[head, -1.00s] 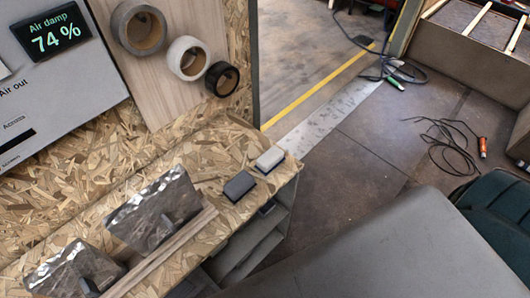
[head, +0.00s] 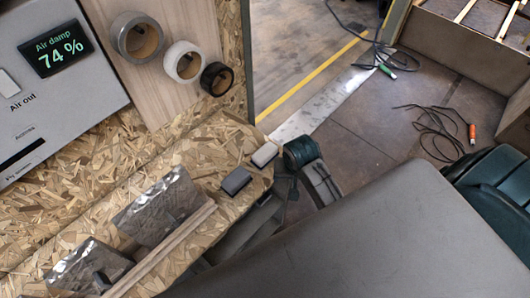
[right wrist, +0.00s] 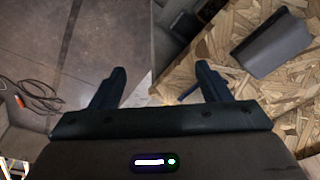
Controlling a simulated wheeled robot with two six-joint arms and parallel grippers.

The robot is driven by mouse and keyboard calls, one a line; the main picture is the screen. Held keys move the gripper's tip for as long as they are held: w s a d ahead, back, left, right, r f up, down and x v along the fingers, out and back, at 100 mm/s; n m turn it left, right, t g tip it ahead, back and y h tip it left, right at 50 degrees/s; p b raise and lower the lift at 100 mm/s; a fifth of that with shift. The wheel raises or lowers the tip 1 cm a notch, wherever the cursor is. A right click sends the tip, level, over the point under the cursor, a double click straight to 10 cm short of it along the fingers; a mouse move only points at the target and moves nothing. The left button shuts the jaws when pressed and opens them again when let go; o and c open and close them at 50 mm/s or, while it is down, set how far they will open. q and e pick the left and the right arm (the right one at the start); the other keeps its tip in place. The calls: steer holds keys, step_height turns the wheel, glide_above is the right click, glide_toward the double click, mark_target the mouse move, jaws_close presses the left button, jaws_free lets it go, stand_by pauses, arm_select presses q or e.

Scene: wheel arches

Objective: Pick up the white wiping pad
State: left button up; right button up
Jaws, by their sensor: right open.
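The white wiping pad (head: 265,154) lies flat on the chipboard top near its right end, in the head view. A dark grey pad (head: 236,180) lies beside it, toward the lower left. My right gripper (head: 284,176) is just right of the white pad, apart from it, by the board's end. In the right wrist view its two fingers (right wrist: 160,88) are spread and nothing is between them. The dark grey pad (right wrist: 272,44) shows there at the upper right; the white pad does not show in that view. My left gripper is not in view.
Two crumpled metal sheets (head: 160,206) and a wooden strip (head: 165,250) lie on the chipboard (head: 205,145) at the left. Several tape rolls (head: 184,62) hang on the wall panel behind. A cable with an orange handle (head: 472,132) lies on the floor at the right.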

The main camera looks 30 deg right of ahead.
steer(key=w+r+m+g, duration=0.15)
steer(key=w+m, duration=0.25)
steer(key=w, duration=0.4)
steer(key=w+r+m, duration=0.3)
steer(key=w+m, duration=0.1)
steer(key=w, duration=0.3)
steer(key=p, duration=0.2)
glide_above(265, 151)
steer(key=shift+y, duration=0.3)
steer(key=f, duration=0.4)
steer(key=shift+s+a+f, duration=0.2)
steer(key=shift+f, duration=0.15)
steer(key=shift+w+f, duration=0.1)
steer(key=shift+f, duration=0.4)
steer(key=f+p, duration=0.1)
steer(key=f, duration=0.1)
steer(key=f+p, duration=0.1)
steer(key=f, duration=0.1)
steer(key=shift+w+d, duration=0.1)
steer(key=shift+d, duration=0.1)
steer(key=shift+f, duration=0.25)
steer(key=c, duration=1.1)
steer(key=shift+r, duration=0.15)
